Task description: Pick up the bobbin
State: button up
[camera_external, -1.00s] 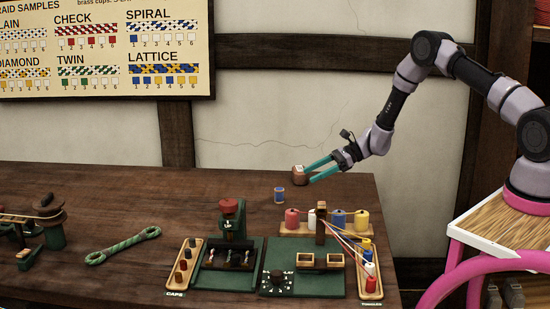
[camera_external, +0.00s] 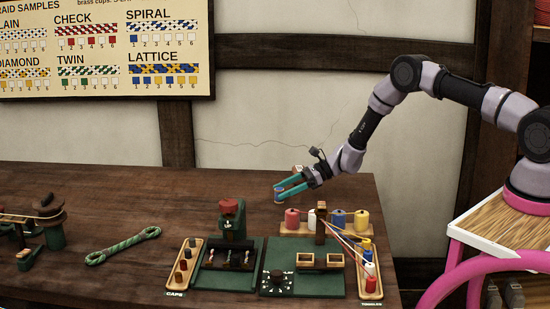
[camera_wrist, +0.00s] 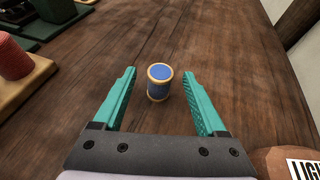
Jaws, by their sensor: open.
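The bobbin (camera_wrist: 159,83) is a small blue spool with tan rims, standing upright on the wooden table in the wrist view, just ahead of and between the two teal fingers. In the outside view the bobbin (camera_external: 279,196) is partly covered by the fingers. My gripper (camera_wrist: 160,98) is open and empty. In the outside view my gripper (camera_external: 277,190) is low over the back of the table, its fingertips at the bobbin. I cannot tell whether either finger touches it.
A brown labelled object (camera_wrist: 300,160) is close at the lower right of the wrist view. A rack (camera_external: 292,230) with coloured spools stands right and in front of the bobbin. Green braiding stations (camera_external: 330,280) are nearer the front. Table to the left is largely clear.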

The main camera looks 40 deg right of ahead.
grip_shut()
